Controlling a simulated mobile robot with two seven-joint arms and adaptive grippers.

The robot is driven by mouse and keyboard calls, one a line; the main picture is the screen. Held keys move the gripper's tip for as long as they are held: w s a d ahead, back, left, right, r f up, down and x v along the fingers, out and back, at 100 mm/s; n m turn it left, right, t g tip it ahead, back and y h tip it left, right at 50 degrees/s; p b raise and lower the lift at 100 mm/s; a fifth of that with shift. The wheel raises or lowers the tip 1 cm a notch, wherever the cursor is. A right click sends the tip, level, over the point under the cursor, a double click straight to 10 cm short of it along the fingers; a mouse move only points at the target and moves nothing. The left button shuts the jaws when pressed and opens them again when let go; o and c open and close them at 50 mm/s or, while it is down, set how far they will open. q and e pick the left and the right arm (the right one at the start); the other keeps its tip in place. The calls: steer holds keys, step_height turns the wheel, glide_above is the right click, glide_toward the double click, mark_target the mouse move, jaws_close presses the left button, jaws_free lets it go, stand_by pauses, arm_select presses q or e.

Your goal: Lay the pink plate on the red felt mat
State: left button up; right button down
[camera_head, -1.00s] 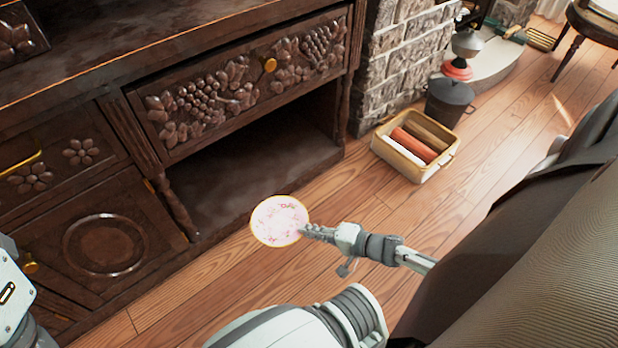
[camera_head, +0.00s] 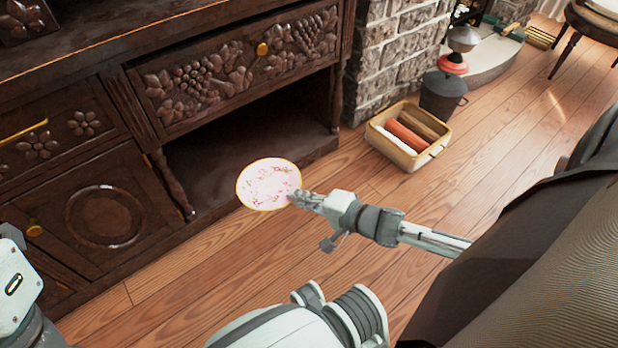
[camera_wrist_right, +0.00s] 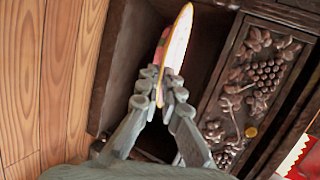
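The pink plate (camera_head: 268,184) is round, with a gold rim and a darker pink pattern. My right gripper (camera_head: 299,198) is shut on its right edge and holds it in the air in front of the cabinet. In the right wrist view the plate (camera_wrist_right: 180,42) shows nearly edge-on between the fingertips (camera_wrist_right: 165,96). A red piece with a zigzag edge (camera_wrist_right: 301,165), which looks like the felt mat, is cut off at the lower right of the right wrist view. I cannot see a mat in the head view. My left gripper is not in view.
The dark carved cabinet (camera_head: 105,215) has an open recess (camera_head: 235,150) below its drawer. A yellow box (camera_head: 408,158) with rolls stands on the wooden floor (camera_head: 480,190) by the brick pillar (camera_head: 395,60). A dark bucket (camera_head: 440,98) is behind it.

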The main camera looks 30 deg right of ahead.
steer(key=w+a+r+m+h, duration=0.1)
steer(key=w+a+r, duration=0.1)
steer(key=r, duration=1.1)
steer(key=w+a+r+m+h, duration=0.1)
steer(key=w+a+r+h, duration=0.1)
steer(key=r, duration=1.1)
steer(key=w+a+r+m+t+h, duration=0.1)
steer(key=w+r, duration=0.3)
steer(key=r, duration=0.9)
steer(key=shift+w+a+r+m+h, duration=0.3)
steer(key=shift+a+m, duration=0.2)
steer(key=shift+a, duration=0.4)
